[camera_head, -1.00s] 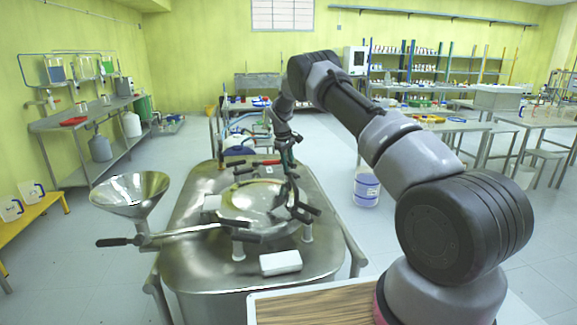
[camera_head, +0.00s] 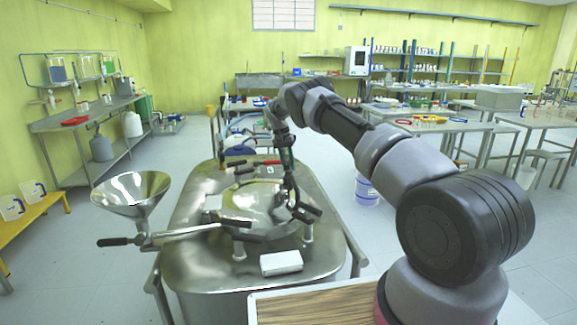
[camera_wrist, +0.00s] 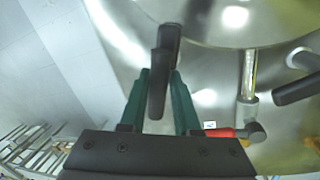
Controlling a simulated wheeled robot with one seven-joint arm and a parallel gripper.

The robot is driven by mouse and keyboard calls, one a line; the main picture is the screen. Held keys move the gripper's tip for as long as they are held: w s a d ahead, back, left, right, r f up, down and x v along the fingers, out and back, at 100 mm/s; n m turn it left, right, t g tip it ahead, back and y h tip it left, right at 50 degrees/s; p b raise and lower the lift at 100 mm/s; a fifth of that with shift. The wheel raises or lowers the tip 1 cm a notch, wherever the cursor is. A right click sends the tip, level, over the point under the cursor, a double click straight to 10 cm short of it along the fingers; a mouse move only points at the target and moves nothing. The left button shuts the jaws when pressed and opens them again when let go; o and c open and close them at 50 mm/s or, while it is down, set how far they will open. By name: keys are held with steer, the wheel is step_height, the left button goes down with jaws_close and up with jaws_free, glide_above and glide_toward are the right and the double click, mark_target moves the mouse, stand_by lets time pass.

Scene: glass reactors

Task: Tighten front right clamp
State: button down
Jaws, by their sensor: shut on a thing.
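The steel reactor lid (camera_head: 250,203) is ringed by clamps with black handles. My gripper (camera_head: 289,183) reaches down at the right side of the lid, by the front right clamp (camera_head: 305,212). In the wrist view, the green fingers of my gripper (camera_wrist: 161,82) are closed on either side of a black clamp handle (camera_wrist: 157,95), which sticks out between them. The handle's far end reaches toward the lid rim. In the head view, my gripper partly hides this clamp, so its exact seating cannot be told.
A steel funnel (camera_head: 132,192) stands to the left of the vessel. A white box (camera_head: 281,263) lies on its front top. A red-handled valve (camera_wrist: 220,132) is close to my fingers in the wrist view.

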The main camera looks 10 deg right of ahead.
steer(key=shift+w+m, duration=0.1)
steer(key=shift+m, duration=1.4)
steer(key=shift+g, duration=0.3)
steer(key=c, duration=0.7)
jaws_free()
steer(key=shift+o, duration=0.2)
steer(key=shift+r, duration=0.15)
